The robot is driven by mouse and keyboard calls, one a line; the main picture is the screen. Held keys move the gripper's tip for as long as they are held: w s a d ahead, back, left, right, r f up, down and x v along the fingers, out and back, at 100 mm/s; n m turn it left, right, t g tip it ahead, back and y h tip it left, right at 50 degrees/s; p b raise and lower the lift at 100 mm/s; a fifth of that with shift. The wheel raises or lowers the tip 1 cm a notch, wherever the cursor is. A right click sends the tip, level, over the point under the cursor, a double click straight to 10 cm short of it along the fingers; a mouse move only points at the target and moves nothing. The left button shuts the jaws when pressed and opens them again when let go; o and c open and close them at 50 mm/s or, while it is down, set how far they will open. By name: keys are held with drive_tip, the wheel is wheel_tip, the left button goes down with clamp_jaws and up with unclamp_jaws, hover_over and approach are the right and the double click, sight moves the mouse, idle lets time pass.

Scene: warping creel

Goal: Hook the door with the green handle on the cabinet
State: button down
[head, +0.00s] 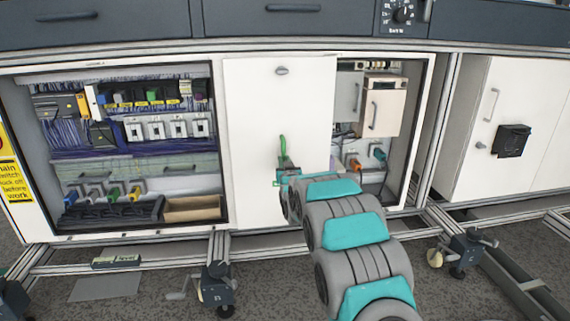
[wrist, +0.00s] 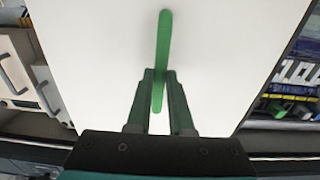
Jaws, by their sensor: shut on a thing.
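The white door (head: 262,105) stands in the middle of the cabinet opening, with open bays on both sides of it. Its green handle (head: 282,147) is a slim upright bar; the wrist view shows it too (wrist: 164,40), slightly tilted. My gripper (head: 281,170) is at the lower part of the handle. In the wrist view my gripper's two fingers (wrist: 159,75) close on the handle from both sides. The lower end of the handle shows between the fingers. The cabinet (head: 228,235) frames the door. Whether the door touches the frame cannot be told.
The left bay holds electrical modules (head: 165,127), colored plugs and a cardboard box (head: 192,208). The right bay holds a small beige box (head: 384,105) with a handle. A further white cabinet (head: 485,110) stands at the right. Metal rails and castors (head: 217,283) run along the floor below.

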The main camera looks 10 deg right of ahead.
drive_tip(key=shift+w+r, duration=0.2)
drive_tip(key=shift+w, duration=0.5)
drive_tip(key=shift+s, duration=0.1)
drive_tip(key=shift+s, duration=0.1)
drive_tip(key=shift+r+t+b, duration=0.1)
drive_tip(key=shift+t+b, duration=0.2)
drive_tip(key=shift+b, duration=0.2)
drive_tip(key=shift+w, duration=0.6)
idle(1.1)
drive_tip(key=c, duration=1.1)
unclamp_jaws()
drive_tip(key=o, duration=0.4)
drive_tip(key=shift+f+b, duration=0.3)
drive_tip(key=shift+c, duration=0.2)
